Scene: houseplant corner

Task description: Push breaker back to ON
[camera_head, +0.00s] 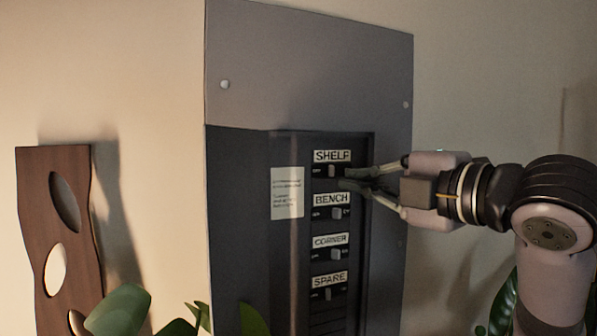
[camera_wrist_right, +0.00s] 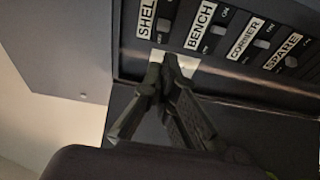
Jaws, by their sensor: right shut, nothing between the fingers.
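The breaker panel (camera_head: 362,240) has a column of switches labelled SHELF, BENCH, CORNER and SPARE. The SHELF switch (camera_head: 332,171) sits near the middle of its slot. The BENCH switch (camera_head: 337,212) and CORNER switch (camera_head: 336,254) sit further right; the SPARE switch (camera_head: 328,294) sits nearer the middle. My right gripper (camera_head: 347,179) is shut and empty, its tips just right of and slightly below the SHELF switch; contact cannot be told. In the wrist view its tips (camera_wrist_right: 172,62) lie below the SHELF switch (camera_wrist_right: 163,38). My left gripper is out of view.
A white printed note (camera_head: 287,194) is fixed left of the switches. The grey cabinet (camera_head: 310,65) stands against the wall. Plant leaves (camera_head: 120,312) rise at the lower left, beside a brown wooden board (camera_head: 75,215) with oval openings.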

